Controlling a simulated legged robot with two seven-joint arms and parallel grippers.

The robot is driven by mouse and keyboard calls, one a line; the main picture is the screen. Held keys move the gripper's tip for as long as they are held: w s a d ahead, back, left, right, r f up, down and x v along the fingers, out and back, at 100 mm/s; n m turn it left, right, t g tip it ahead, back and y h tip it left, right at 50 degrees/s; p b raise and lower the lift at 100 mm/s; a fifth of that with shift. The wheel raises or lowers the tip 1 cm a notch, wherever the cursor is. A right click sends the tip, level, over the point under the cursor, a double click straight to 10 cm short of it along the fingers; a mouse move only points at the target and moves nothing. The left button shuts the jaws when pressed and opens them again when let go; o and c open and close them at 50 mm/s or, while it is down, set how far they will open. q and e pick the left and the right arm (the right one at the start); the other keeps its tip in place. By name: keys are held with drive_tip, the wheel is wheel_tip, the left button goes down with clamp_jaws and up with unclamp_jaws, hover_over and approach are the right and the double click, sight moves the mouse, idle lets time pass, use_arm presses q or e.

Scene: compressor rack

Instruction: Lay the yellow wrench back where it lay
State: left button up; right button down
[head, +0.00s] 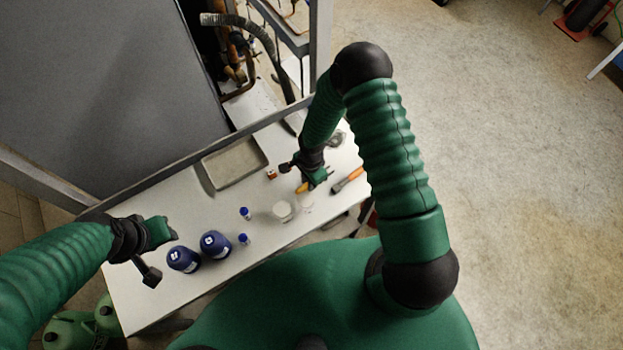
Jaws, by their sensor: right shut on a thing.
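The yellow wrench (302,188) shows as a small yellow piece at my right gripper, low over or on the white table; the rest of it is hidden by the gripper. My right gripper (320,179) is shut on it, at the right part of the table. My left gripper (172,235) is over the table's left part, behind the dark blue bottles, with nothing visible in it. Its fingers are too small to tell open from shut.
The white table (135,290) bears two dark blue bottles (184,260), two small blue-capped vials (245,213), a clear round dish (283,210), a grey tray (234,164), a small orange-brown block (271,175) and an orange-handled tool (348,180). The rack with pipes (240,60) stands behind.

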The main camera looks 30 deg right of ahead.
drive_tip(key=shift+a, duration=0.4)
drive_tip(key=c, duration=1.2)
unclamp_jaws()
drive_tip(key=shift+d, duration=0.1)
drive_tip(key=r, duration=0.5)
drive_tip(key=r+b, duration=0.1)
drive_tip(key=r, duration=0.5)
drive_tip(key=d+r+b, duration=0.1)
drive_tip(key=r, duration=0.4)
drive_tip(key=shift+w+r, duration=0.1)
drive_tip(key=shift+r, duration=0.25)
